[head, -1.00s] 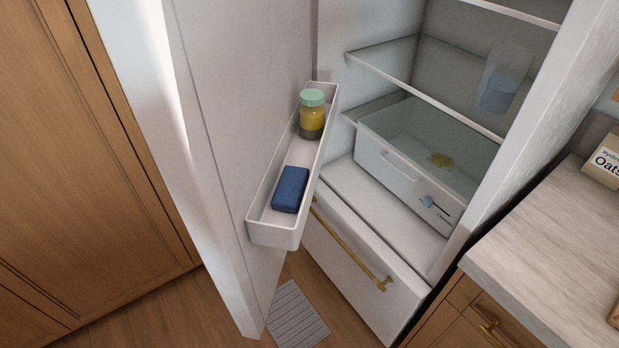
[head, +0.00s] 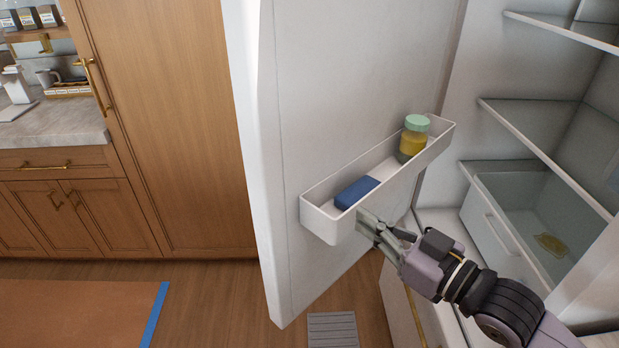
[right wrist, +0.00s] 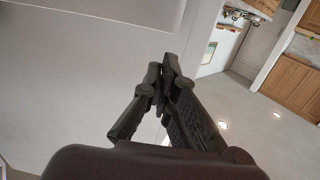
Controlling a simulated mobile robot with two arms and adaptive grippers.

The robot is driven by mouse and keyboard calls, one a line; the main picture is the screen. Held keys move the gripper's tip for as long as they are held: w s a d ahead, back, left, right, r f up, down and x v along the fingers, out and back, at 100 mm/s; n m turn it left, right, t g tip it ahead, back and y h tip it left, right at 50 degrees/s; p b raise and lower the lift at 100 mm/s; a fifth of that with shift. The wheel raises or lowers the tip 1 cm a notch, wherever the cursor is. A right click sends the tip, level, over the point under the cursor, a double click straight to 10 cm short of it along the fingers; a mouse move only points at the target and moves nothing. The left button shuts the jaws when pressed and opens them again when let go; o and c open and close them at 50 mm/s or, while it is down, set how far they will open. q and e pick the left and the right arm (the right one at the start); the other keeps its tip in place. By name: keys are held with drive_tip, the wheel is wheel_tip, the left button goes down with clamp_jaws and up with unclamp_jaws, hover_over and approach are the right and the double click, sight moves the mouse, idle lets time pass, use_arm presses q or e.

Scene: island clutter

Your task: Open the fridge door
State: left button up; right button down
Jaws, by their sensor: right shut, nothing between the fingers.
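The fridge door (head: 330,100) stands wide open in the head view, its inner face toward me. Its white door shelf (head: 320,215) holds a blue box (head: 356,192) and a jar with a green lid (head: 414,136). My right gripper (head: 366,222) is shut and empty, at the underside of the shelf near its front end. I cannot tell whether it touches the door. In the right wrist view the shut fingers (right wrist: 165,70) show before the pale door surface (right wrist: 70,80). My left gripper is not in view.
The fridge interior, with glass shelves (head: 535,130) and a clear drawer (head: 530,225), is open at the right. A tall wooden cabinet (head: 165,120) stands left of the door. A grey floor vent (head: 332,330) and an orange mat (head: 75,310) lie on the floor.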

drive_tip(key=s+a+r, duration=0.1)
drive_tip(key=p, duration=0.2)
approach(292, 176)
drive_tip(key=shift+n+y, duration=0.4)
drive_tip(key=p+x, duration=0.1)
drive_tip(key=x, duration=0.2)
drive_tip(key=p+x, duration=0.1)
drive_tip(key=x, duration=0.3)
drive_tip(key=shift+w+d+f, duration=0.1)
drive_tip(key=shift+w+f, duration=0.1)
drive_tip(key=shift+f, duration=0.05)
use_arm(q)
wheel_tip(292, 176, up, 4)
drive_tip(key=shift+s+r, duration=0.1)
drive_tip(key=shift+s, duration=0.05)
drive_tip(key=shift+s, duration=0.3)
